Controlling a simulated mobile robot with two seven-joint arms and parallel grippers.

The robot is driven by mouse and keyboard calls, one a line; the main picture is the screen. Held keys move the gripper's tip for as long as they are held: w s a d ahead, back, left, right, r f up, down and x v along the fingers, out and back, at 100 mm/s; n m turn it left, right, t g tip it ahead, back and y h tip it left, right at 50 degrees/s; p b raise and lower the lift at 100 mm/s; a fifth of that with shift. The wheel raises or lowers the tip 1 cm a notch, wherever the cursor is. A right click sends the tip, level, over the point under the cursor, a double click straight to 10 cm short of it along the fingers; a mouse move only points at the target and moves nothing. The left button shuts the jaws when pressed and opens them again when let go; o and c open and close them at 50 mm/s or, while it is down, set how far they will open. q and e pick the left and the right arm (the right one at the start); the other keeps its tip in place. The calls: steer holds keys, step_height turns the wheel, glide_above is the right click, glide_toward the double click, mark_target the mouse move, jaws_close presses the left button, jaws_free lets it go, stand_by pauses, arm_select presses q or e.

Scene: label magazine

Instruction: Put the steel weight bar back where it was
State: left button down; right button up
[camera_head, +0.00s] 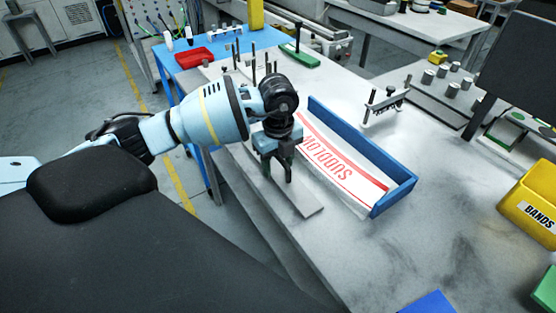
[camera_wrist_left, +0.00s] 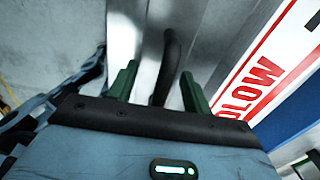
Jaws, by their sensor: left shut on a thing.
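The steel weight bar (camera_head: 300,200) is a long flat grey bar beside the open left side of the blue label magazine (camera_head: 393,190). It lies on or just above the grey table; I cannot tell which. My left gripper (camera_head: 277,176) is over the bar and shut on its dark upright handle. In the left wrist view the handle (camera_wrist_left: 168,62) stands between the green fingers (camera_wrist_left: 160,85), with the shiny bar (camera_wrist_left: 204,38) below. White labels with red print (camera_head: 345,172) lie flat in the magazine, uncovered by the bar. My right gripper is not in view.
Upright rods (camera_head: 253,68) stand behind my left arm. A small metal fixture (camera_head: 384,102) stands behind the magazine. A yellow bin (camera_head: 530,203) is at the right, and a blue object (camera_head: 430,303) at the front edge.

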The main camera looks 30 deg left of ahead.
arm_select(q)
steer(key=shift+r, duration=0.1)
steer(key=c, duration=0.6)
jaws_free()
steer(key=shift+c, duration=0.2)
step_height(320, 180, up, 12)
steer(key=shift+f+p, duration=0.1)
steer(key=shift+p, duration=0.2)
